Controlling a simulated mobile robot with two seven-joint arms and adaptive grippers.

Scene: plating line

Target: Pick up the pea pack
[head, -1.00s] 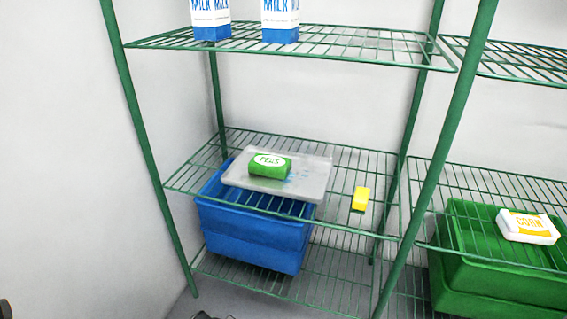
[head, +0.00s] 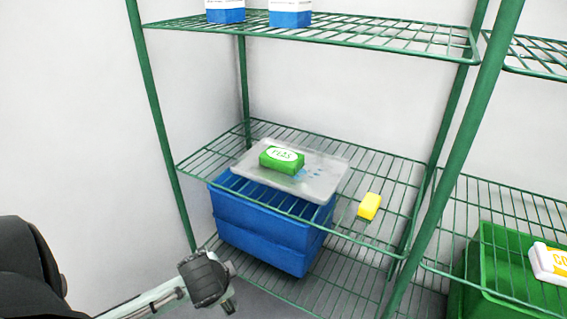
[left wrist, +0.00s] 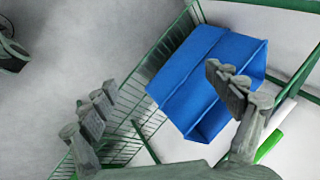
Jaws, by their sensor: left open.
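The pea pack (head: 282,159) is a green packet with a white label. In the head view it lies on a grey tray (head: 318,181) on the middle wire shelf. My left gripper (head: 222,285) is below and in front of that shelf, left of centre, well apart from the pack. In the left wrist view my left gripper (left wrist: 168,108) has its fingers spread wide with nothing between them.
A blue crate (head: 262,235) sits under the tray and also shows in the left wrist view (left wrist: 205,75). A yellow block (head: 370,206) lies right of the tray. Milk cartons (head: 290,17) stand above. Green shelf posts (head: 162,130) flank the bay. A corn pack (head: 548,263) lies by a green crate (head: 505,260).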

